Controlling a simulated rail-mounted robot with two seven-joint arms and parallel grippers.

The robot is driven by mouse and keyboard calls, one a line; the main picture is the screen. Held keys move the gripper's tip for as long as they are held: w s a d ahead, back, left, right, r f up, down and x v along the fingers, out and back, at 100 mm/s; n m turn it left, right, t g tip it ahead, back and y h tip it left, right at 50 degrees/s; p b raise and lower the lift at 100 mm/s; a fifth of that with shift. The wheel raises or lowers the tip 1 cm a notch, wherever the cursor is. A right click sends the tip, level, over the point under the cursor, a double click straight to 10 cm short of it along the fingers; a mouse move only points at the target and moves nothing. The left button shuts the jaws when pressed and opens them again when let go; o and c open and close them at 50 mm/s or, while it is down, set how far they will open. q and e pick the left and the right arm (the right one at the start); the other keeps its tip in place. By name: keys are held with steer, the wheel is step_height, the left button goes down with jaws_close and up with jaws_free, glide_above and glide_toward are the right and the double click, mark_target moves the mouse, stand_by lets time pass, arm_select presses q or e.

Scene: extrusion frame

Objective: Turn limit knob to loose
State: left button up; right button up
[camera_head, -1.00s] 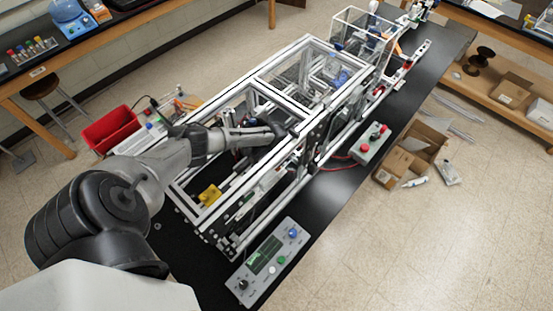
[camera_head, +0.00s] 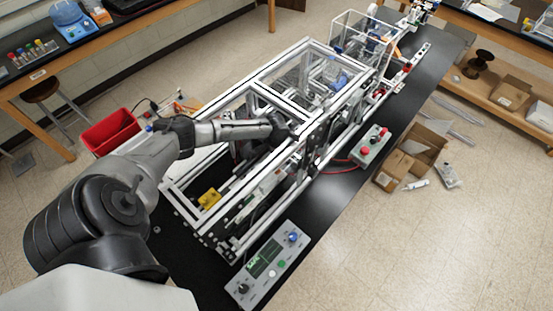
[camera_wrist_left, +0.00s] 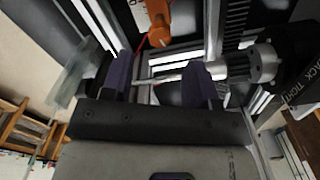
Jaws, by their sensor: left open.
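The left wrist view shows a silver ribbed knob (camera_wrist_left: 253,66) on a metal shaft. Beside it is a black round part (camera_wrist_left: 293,62) with white lettering, of which "TIGHT" is readable. My left gripper (camera_wrist_left: 160,82) is open, with its two purple fingers apart. The shaft crosses the gap between them, and the knob lies just right of the right finger. I cannot tell whether that finger touches it. In the head view my left arm reaches over the extrusion frame (camera_head: 228,219); its fingers and the knob are hidden there. My right gripper is out of view.
A control panel (camera_head: 262,269) with a screen and knobs lies in front of the frame. A grey box with red buttons (camera_head: 371,146) stands right of it. Frame rails surround the hand closely. An orange part (camera_wrist_left: 157,22) sits near the fingers. A red bin (camera_head: 108,133) stands left.

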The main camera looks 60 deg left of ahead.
arm_select(q)
steer(key=shift+r, duration=0.8)
